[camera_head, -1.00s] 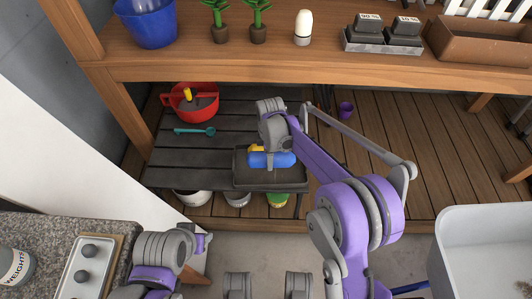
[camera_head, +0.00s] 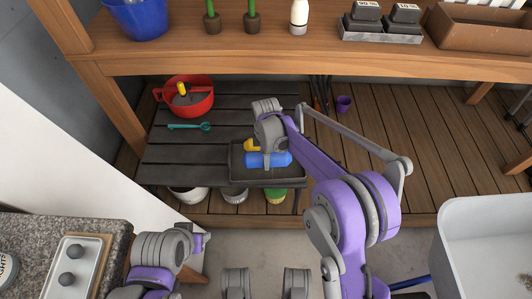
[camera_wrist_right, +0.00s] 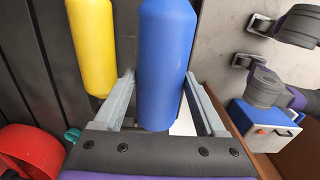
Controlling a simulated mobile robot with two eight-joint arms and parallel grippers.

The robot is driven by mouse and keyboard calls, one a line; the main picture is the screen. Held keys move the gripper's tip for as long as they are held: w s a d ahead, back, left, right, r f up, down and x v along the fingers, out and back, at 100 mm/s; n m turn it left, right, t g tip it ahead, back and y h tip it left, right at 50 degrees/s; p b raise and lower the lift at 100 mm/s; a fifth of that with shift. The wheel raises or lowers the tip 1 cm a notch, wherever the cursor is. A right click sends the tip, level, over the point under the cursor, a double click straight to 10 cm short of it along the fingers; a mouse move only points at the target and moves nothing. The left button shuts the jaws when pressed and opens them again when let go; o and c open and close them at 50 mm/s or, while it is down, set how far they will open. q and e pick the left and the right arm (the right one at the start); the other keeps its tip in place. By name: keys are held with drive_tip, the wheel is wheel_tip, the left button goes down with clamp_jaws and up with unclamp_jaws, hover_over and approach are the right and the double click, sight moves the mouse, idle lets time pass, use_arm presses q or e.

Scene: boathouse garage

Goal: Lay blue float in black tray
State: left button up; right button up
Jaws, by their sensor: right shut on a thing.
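The blue float (camera_head: 268,159) is a rounded blue cylinder over the black tray (camera_head: 268,179) on the dark slatted low table. In the right wrist view the float (camera_wrist_right: 166,60) lies between my right gripper's two fingers (camera_wrist_right: 160,98), which are shut on it. In the head view my right gripper (camera_head: 268,150) comes down from above, partly hidden by its own wrist. I cannot tell whether the float touches the tray floor. A yellow float (camera_head: 251,146) lies beside it, also seen in the right wrist view (camera_wrist_right: 92,45). My left gripper (camera_head: 199,243) is at lower left, fingers unclear.
A red bowl (camera_head: 187,97) and a teal spoon (camera_head: 190,126) lie on the low table's left part. A wooden shelf (camera_head: 270,56) with pots runs above it. Containers stand under the table. A stone counter (camera_head: 42,228) is at lower left, a white basin (camera_head: 485,250) at right.

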drive_tip(key=shift+f+b, duration=1.75)
drive_tip(key=shift+f, duration=1.2)
drive_tip(key=o, duration=1.4)
wheel_tip(320, 180, up, 11)
drive_tip(key=p, duration=0.3)
